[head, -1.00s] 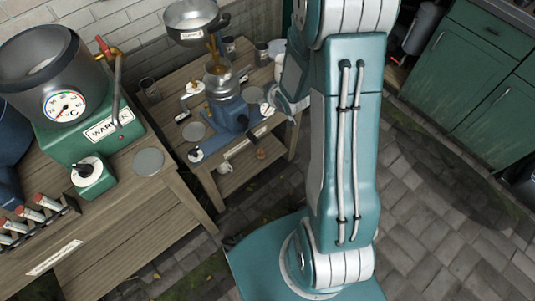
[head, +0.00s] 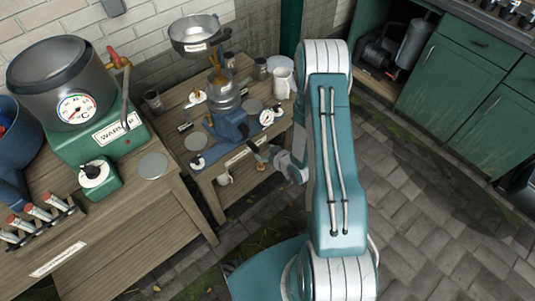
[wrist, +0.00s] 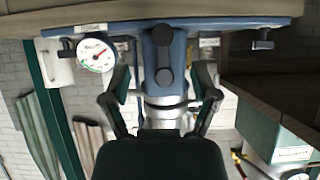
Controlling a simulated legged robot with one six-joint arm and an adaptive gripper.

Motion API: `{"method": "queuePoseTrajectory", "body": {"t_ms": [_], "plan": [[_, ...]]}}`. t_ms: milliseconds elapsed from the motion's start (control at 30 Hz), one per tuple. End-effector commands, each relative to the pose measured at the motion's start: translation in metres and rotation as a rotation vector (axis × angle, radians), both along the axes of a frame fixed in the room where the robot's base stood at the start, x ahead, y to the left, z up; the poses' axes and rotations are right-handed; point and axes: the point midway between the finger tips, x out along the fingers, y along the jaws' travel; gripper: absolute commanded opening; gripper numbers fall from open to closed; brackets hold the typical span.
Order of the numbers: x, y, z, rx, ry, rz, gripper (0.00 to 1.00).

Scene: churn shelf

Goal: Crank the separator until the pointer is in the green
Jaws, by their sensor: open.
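The blue and metal separator (head: 232,122) stands on the wooden bench, with a steel bowl (head: 199,31) above it. A crank with a brownish handle (head: 253,147) seems to stick out at the front. My gripper (head: 272,157) is close to the crank, partly hidden by my arm. In the wrist view my gripper (wrist: 162,100) is open, its fingers spread on either side of the separator's body.
A green warmer (head: 95,140) with a large pot and its own gauge stands on the left bench, beside a rack of red-capped tubes (head: 40,215). A white jug (head: 283,83) and metal cups stand behind the separator. Paved floor (head: 430,200) lies open at the right.

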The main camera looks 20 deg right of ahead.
Motion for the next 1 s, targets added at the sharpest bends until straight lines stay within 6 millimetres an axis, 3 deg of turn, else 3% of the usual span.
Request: {"method": "queuePoseTrajectory", "body": {"t_ms": [1000], "plan": [[0.049,0.017,-0.032,-0.001,0.001,0.001,0.77]]}}
